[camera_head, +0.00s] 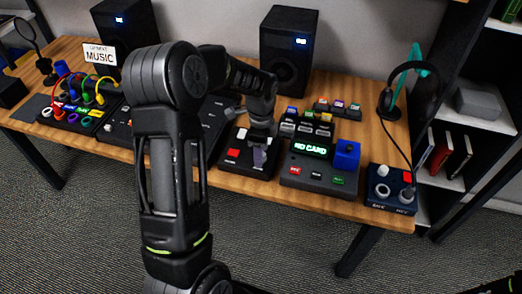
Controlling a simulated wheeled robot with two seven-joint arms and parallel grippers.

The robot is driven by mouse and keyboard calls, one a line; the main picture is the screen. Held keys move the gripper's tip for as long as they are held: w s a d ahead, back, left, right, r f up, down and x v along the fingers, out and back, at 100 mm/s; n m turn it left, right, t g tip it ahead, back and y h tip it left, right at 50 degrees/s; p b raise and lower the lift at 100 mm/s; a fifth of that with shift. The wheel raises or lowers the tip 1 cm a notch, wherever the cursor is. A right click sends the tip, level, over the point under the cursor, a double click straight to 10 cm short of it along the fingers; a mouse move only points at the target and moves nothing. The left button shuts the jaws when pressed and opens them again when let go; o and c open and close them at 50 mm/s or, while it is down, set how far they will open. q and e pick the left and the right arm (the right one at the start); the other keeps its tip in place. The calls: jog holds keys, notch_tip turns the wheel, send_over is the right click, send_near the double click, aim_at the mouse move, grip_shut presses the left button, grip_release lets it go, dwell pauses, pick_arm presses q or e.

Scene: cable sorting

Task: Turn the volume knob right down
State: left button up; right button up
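My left arm rises from the bottom and bends over the desk. My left gripper (261,157) points down over the right part of a black box (228,168) with a red button (233,153) and a white button (242,134). The gripper and wrist hide that part of the box, so I cannot tell whether a knob is there or whether the fingers touch it. The fingers are too small and dark to show a gap. No knob is clearly readable as the volume knob. Only a dark bit of my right arm (497,286) shows at the bottom right corner.
A card unit (318,178) reading "NO CARD", with a blue block (346,154), stands right of the box. A dark blue box (391,190) with pale knobs sits at the desk's right end. Speakers (288,50), headphones (410,85) and a cable panel (75,112) are around.

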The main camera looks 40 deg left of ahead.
pick_arm(q)
grip_shut()
dwell(0.6)
